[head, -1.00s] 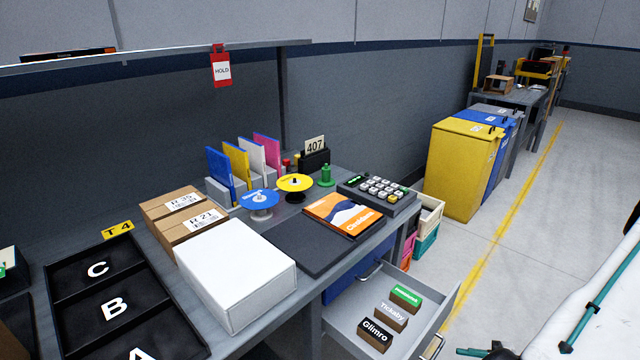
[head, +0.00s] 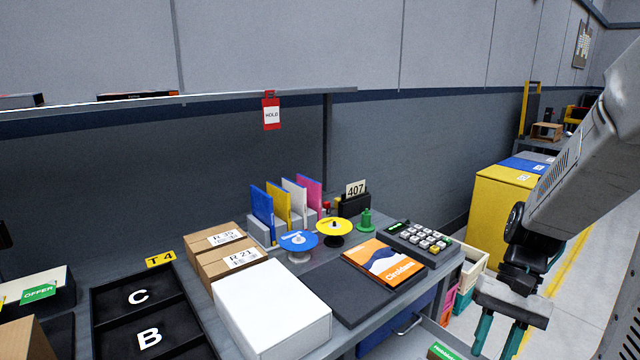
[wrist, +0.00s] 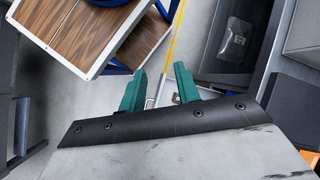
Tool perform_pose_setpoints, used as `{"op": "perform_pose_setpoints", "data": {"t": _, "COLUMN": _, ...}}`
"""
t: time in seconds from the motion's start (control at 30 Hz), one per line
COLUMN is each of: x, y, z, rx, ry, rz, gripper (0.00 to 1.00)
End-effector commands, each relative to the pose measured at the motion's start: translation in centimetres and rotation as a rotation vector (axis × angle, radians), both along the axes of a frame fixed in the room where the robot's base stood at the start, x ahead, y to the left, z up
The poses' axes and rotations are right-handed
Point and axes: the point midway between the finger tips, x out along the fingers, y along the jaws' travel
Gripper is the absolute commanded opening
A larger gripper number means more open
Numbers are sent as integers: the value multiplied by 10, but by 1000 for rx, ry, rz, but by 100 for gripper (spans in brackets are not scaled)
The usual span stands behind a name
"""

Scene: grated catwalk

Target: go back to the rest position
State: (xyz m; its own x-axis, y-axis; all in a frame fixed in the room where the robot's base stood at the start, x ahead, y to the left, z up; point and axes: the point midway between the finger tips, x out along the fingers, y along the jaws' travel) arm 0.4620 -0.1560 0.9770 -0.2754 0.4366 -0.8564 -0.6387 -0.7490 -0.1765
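My gripper (head: 499,335) is at the right of the head view, with its two teal fingers pointing down and apart. It hangs in front of the desk's right end, near the open drawer. In the wrist view my gripper (wrist: 160,90) also shows two spread teal fingers with nothing between them. My arm runs up the right side of the head view and hides part of the floor and bins behind it.
The desk holds a white box (head: 271,309), an orange book (head: 385,262), a keypad (head: 418,239) and a black tray (head: 97,307) with lettered compartments. A green-topped block (head: 443,351) shows at the bottom edge. A yellow bin (head: 491,205) stands beyond the desk.

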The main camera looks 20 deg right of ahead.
Motion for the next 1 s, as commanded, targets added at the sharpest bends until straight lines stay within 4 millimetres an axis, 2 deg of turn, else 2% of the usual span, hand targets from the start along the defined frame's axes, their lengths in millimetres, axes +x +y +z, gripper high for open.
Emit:
{"op": "perform_pose_setpoints", "data": {"t": 0.03, "x": -1, "y": 11, "z": 13, "rx": -53, "ry": -25, "rz": 50, "gripper": 32}}
{"op": "perform_pose_setpoints", "data": {"t": 0.2, "x": -12, "y": 42, "z": 49, "rx": -209, "ry": -117, "rz": 203, "gripper": 32}}
{"op": "perform_pose_setpoints", "data": {"t": 0.4, "x": -27, "y": 77, "z": 84, "rx": -341, "ry": -289, "rz": 404, "gripper": 32}}
{"op": "perform_pose_setpoints", "data": {"t": 0.6, "x": -39, "y": 109, "z": 112, "rx": -391, "ry": -468, "rz": 551, "gripper": 32}}
{"op": "perform_pose_setpoints", "data": {"t": 0.77, "x": -42, "y": 123, "z": 123, "rx": -393, "ry": -540, "rz": 614, "gripper": 32}}
{"op": "perform_pose_setpoints", "data": {"t": 1.0, "x": -42, "y": 125, "z": 122, "rx": -388, "ry": -539, "rz": 626, "gripper": 32}}
